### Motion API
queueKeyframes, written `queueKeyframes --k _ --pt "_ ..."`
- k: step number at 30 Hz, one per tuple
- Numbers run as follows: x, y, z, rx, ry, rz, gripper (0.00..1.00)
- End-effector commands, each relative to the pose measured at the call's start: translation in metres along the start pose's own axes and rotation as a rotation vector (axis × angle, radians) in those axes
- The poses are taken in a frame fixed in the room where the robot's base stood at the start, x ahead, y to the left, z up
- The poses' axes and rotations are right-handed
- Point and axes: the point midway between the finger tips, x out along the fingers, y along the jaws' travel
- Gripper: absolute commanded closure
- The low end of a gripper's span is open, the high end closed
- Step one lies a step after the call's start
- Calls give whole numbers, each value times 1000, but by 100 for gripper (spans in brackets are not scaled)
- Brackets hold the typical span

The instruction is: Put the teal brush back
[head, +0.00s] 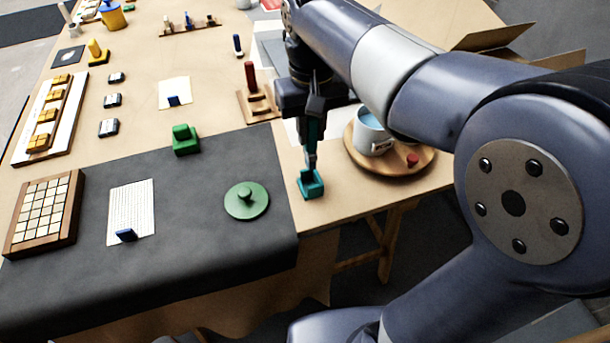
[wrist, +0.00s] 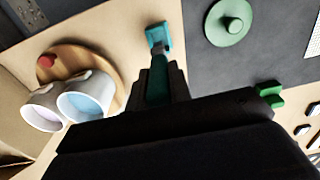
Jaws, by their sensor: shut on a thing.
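My gripper (head: 312,125) points down near the table's right edge. It is shut on the teal brush (head: 315,132), whose teal handle also shows between the fingers in the wrist view (wrist: 157,88). The brush hangs roughly upright, with its dark lower end down. A small teal block-like holder (head: 311,184) stands on the bare wood right below that end; it is also at the top of the wrist view (wrist: 159,36). The lower end overlaps the holder in both views; I cannot tell whether it is inside it or just above.
A round wooden tray (head: 432,160) with white cups (head: 372,145) and a small red piece stands close on the right. A green round lid (head: 247,200) lies left on the dark mat (head: 190,270). A wooden stand with a dark red post (head: 251,78) is behind.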

Motion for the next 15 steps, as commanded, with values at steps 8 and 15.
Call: queueKeyframes --k 8,15 --pt "38 0 0 0 -2 0 100" --pt "69 0 0 0 -2 0 100"
